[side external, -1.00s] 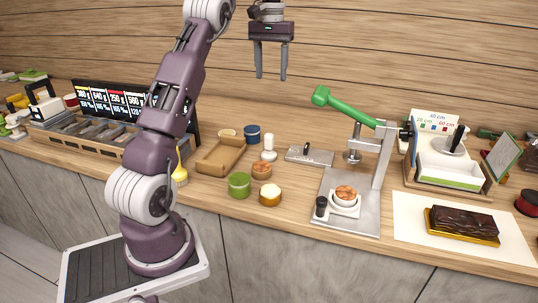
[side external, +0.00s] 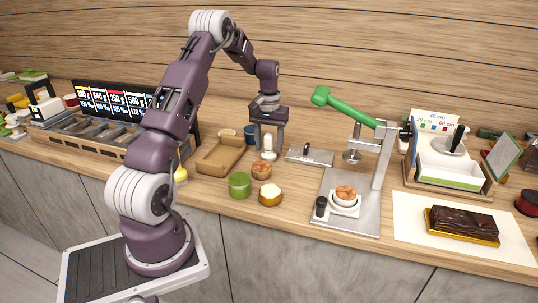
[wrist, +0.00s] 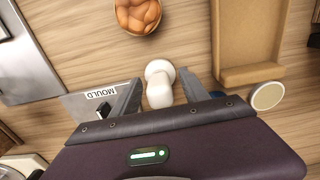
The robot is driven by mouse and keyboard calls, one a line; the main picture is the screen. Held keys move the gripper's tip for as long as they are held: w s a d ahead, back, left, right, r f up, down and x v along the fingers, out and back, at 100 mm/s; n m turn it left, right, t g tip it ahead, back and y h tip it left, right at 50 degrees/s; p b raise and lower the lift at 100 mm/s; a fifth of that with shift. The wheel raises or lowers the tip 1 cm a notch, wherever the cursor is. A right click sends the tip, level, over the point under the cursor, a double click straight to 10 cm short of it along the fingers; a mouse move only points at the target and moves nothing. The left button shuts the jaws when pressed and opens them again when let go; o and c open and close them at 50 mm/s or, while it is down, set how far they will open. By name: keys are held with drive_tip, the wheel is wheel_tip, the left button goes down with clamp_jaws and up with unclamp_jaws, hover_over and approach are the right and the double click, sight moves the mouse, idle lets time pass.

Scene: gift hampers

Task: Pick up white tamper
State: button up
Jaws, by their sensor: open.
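The white tamper (side external: 268,154) stands upright on the wooden counter, behind a small brown-topped cup. My gripper (side external: 268,150) is open and lowered over it, with one finger on each side of the tamper in the side view. In the wrist view the tamper (wrist: 159,84) lies between the two open fingers (wrist: 160,92), with a gap on either side. I cannot tell whether either finger touches it.
The mould plate (side external: 310,155) lies close on the right and the brown tray (side external: 222,156) on the left. A brown-topped cup (side external: 261,169), a green jar (side external: 239,184) and a cream-topped jar (side external: 270,194) stand in front. The press with a green lever (side external: 345,105) stands further right.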

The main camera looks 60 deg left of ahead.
drive_tip(key=shift+f, duration=0.35)
clamp_jaws()
